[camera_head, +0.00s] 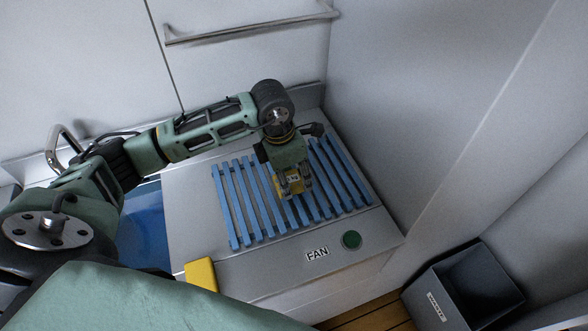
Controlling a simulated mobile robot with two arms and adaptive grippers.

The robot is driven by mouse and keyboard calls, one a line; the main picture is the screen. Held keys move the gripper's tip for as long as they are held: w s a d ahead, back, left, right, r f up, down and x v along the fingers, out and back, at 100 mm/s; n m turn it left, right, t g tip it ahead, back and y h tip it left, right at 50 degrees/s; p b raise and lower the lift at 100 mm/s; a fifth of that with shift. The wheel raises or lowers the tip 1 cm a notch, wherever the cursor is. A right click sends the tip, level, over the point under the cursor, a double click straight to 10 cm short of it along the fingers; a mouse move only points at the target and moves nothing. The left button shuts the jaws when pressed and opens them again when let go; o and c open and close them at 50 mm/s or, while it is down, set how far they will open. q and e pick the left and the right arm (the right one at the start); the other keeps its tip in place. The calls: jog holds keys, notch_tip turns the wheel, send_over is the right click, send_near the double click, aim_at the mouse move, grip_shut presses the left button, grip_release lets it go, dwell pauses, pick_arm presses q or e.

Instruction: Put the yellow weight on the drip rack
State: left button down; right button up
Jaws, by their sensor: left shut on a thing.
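The yellow weight (293,182) carries a small white label that seems to read "kg". My left gripper (292,190) is shut on it, pointing down over the middle of the drip rack. The drip rack (241,205) is a row of blue slats on the metal counter. The fingers and the weight hide part of the slats. I cannot tell whether the weight touches the slats or is held just above them. My right gripper is not in view.
A blue basin (143,235) lies left of the rack. A dark bin (462,287) stands on the floor at right. Walls close the back and right.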

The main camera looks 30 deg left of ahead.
pick_arm(q)
jog(key=shift+f+p, duration=0.3)
jog(key=shift+f, duration=0.5)
jog(key=shift+w+f, duration=0.1)
jog(key=shift+f, duration=0.1)
jog(key=shift+f, duration=0.2)
jog(key=c, duration=0.8)
grip_release()
